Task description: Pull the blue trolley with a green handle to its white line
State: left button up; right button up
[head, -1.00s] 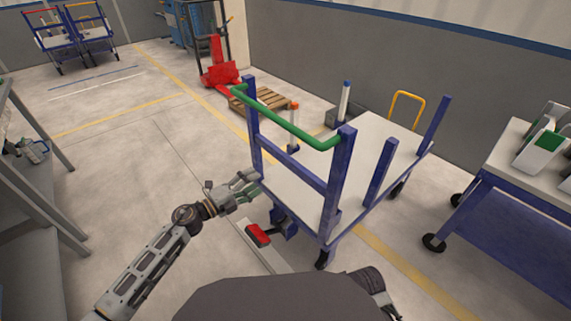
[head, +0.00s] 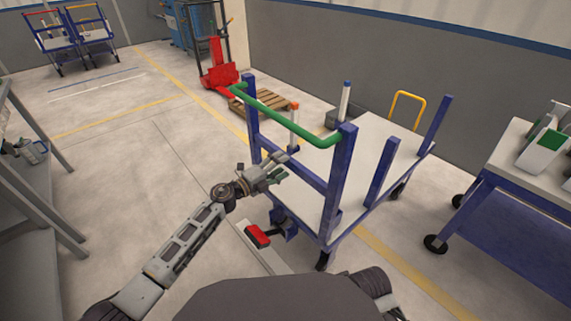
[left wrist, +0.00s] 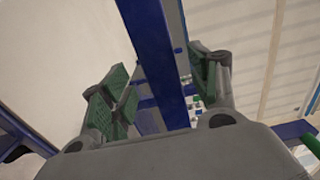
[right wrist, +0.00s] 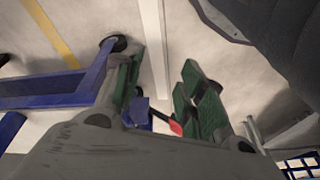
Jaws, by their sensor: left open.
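The blue trolley (head: 340,185) with a pale deck stands right of centre in the head view. Its green handle (head: 285,118) spans two blue end posts. My left gripper (head: 275,172) is open at the trolley's near end, below the handle. In the left wrist view a blue post (left wrist: 160,60) shows between its spread fingers (left wrist: 165,88); I cannot tell whether they touch it. My right gripper (right wrist: 168,92) is open and empty, low beside the blue frame (right wrist: 50,92). A white line (head: 97,84) lies on the floor at upper left.
A red pedal (head: 257,235) sits low at the trolley's near end. A blue-legged table (head: 520,195) stands at right, a grey rack (head: 40,190) at left. A red lifter (head: 217,70) and pallet (head: 265,101) are behind. The floor (head: 130,150) left of the trolley is open.

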aim_at(286, 163)
pick_arm(q)
jog(key=shift+x, duration=1.95)
jog(key=shift+c, duration=0.3)
jog(key=shift+s+f, duration=0.1)
grip_shut()
